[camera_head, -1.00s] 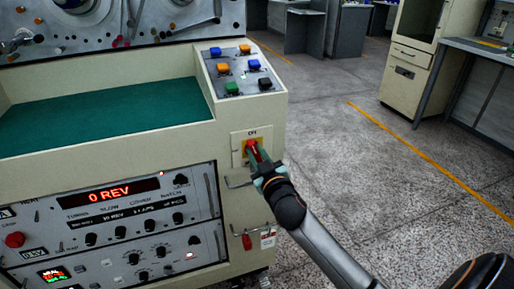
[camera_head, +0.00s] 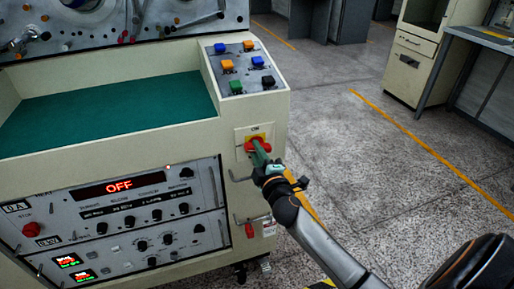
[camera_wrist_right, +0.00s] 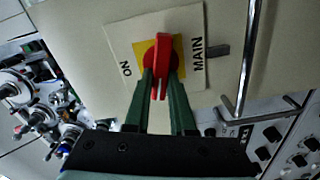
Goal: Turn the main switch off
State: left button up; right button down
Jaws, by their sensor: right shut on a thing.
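The main switch (camera_head: 257,144) is a red rotary handle on a yellow square with a pale plate marked ON, on the front of the cream machine. In the right wrist view the red handle (camera_wrist_right: 161,66) lies crosswise to the line from the ON mark to the MAIN mark. My right gripper (camera_head: 262,155) is at the switch. Its green fingers (camera_wrist_right: 162,90) are shut on the red handle. The machine's display (camera_head: 119,186) reads OFF in red. My left gripper is not in view.
A metal bar handle (camera_head: 240,177) sticks out just below the switch plate. Coloured push buttons (camera_head: 240,68) sit on the sloped panel above. The floor (camera_head: 350,150) to the right is open.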

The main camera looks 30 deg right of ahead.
jog(key=shift+f+n+p, duration=0.15)
jog(key=shift+n+p, duration=0.15)
jog(key=shift+n, duration=1.3)
jog(key=c, duration=0.8)
grip_release()
jog(key=shift+o, duration=0.2)
jog(key=shift+s, duration=0.1)
jog(key=v, duration=1.2)
jog(key=shift+s+f, duration=0.1)
jog(key=shift+s, duration=0.05)
